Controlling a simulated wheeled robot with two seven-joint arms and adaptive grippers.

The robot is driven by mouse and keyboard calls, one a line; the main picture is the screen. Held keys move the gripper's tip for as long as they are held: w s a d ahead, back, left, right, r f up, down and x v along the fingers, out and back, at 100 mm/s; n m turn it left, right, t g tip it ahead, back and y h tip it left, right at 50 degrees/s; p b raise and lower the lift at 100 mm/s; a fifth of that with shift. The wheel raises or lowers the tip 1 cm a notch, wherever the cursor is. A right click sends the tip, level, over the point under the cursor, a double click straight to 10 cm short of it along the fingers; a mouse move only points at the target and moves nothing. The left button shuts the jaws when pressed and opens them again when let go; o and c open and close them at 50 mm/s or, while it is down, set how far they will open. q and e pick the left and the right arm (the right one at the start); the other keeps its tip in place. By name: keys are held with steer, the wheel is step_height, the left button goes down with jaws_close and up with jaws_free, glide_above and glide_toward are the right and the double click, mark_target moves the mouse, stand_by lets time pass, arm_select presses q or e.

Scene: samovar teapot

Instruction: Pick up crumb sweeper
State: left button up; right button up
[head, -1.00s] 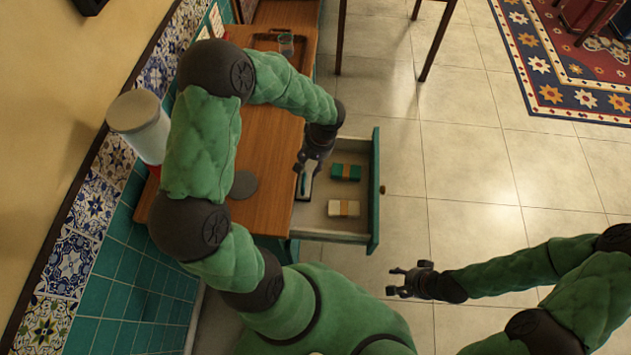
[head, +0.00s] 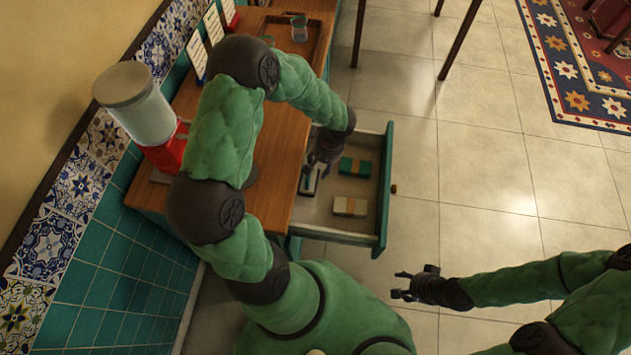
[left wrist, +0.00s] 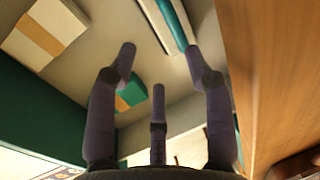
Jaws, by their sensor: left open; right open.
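The crumb sweeper, which I take to be the long narrow white piece with a teal strip (head: 314,183), lies in the open drawer (head: 384,190), close to the cabinet side. In the left wrist view the sweeper (left wrist: 170,22) runs out of the top of the picture, beyond the fingers. My left gripper (head: 311,173) is over the drawer, next to the sweeper, and partly hides it. Its fingers (left wrist: 160,62) are spread with nothing between them. My right gripper (head: 402,285) is open and empty over the floor, to the right of the drawer.
A teal banded packet (head: 354,167) and a cream banded packet (head: 350,207) lie in the drawer. The wooden counter (head: 285,135) is beside it, with a tray (head: 318,38) and glass (head: 299,28) at its far end. A red-based canister (head: 140,105) stands by the wall.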

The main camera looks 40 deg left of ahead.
mark_target(316, 178)
arm_select(q)
steer(key=shift+s+a+f+b, duration=0.15)
steer(key=shift+f+b, duration=0.25)
steer(key=shift+f, duration=0.6)
steer(key=shift+s+a+f+b, duration=0.1)
steer(key=shift+f+b, duration=0.35)
steer(key=shift+f, duration=0.6)
steer(key=shift+s+a+f+b, duration=0.15)
steer(key=shift+f+b, duration=0.25)
steer(key=shift+f, duration=0.6)
steer(key=shift+w+r, duration=0.1)
steer(key=shift+r, duration=0.05)
steer(key=c, duration=0.9)
